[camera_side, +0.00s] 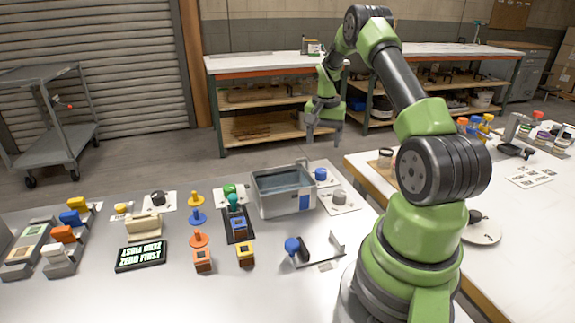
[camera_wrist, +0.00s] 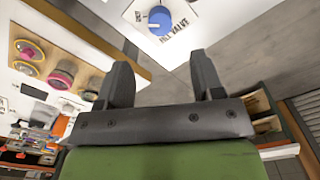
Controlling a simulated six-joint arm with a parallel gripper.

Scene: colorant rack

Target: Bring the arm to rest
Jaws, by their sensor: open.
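My gripper (camera_side: 324,136) hangs at the end of my green and black arm, raised in the air beyond the far edge of the steel table. In the wrist view my gripper (camera_wrist: 164,82) shows two dark fingers standing apart with nothing between them. A blue knob (camera_wrist: 160,20) on a white plate lettered as a fill valve lies ahead of the fingers, apart from them.
The steel table (camera_side: 190,296) holds several coloured blocks, orange and blue spindles, and a lettered black sign (camera_side: 140,255). A white table (camera_side: 520,245) with coloured-lid containers stands at the right. A shelved workbench (camera_side: 270,60) is behind. Air around my gripper looks clear.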

